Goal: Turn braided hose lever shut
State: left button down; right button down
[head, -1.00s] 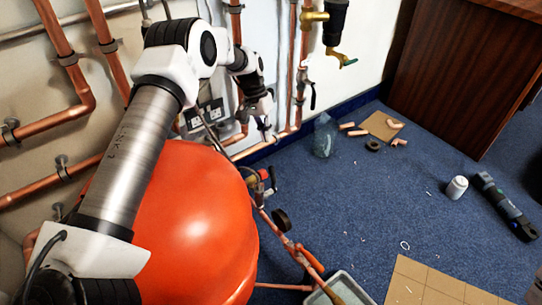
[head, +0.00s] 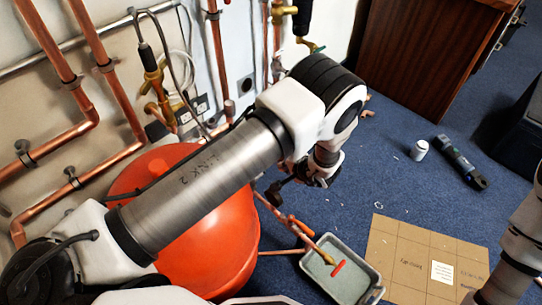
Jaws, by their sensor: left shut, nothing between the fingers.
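A grey hose (head: 176,50) loops down the wall at the upper left, beside a brass valve fitting (head: 154,80). I cannot clearly make out which lever belongs to the braided hose. Another brass valve (head: 318,250) with a red lever (head: 338,268) sits over the grey tray. My left gripper (head: 273,193) is shut and empty, just right of the orange-red vessel (head: 215,245) and above the copper pipe. It is partly hidden by its own wrist. My right arm shows at the right edge, but its gripper is out of view.
Copper pipes (head: 110,95) run along the wall. The grey tray (head: 368,262) stands on blue carpet beside a cardboard sheet (head: 400,285). A white container (head: 419,150) and a dark tool (head: 462,163) lie farther right. A wooden cabinet (head: 425,50) stands at the back.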

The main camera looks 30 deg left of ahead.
pick_arm(q)
jog(key=r+b+x, duration=0.1)
jog(key=b+x, duration=0.7)
jog(key=x, duration=0.5)
jog(key=shift+w+a+f, duration=0.15)
jog(key=shift+w+a, duration=0.35)
